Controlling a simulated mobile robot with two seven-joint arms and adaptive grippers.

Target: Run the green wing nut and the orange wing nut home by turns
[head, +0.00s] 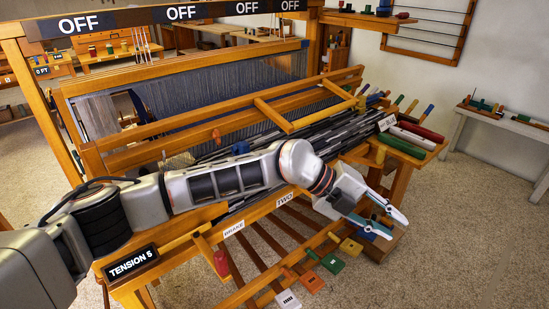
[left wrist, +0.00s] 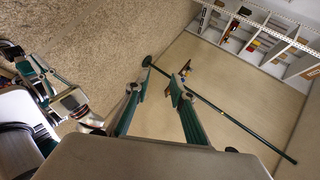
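An orange knob (head: 216,134), possibly the orange wing nut, sits on the loom's front wooden beam, behind my left arm. A blue knob (head: 240,147) is to its right. I cannot make out a green wing nut in either view. My left gripper (head: 391,217) is open and empty, its two fingers apart, in front of the loom's right front corner, well right of the orange knob.
Coloured treadles, including a green one (head: 332,263) and a yellow one (head: 351,246), stick out below the loom's front. Red and green rolls (head: 402,146) lie on its right end. A side table (head: 500,121) stands right. Carpet between is clear. A dark pole (left wrist: 230,118) crosses the left wrist view.

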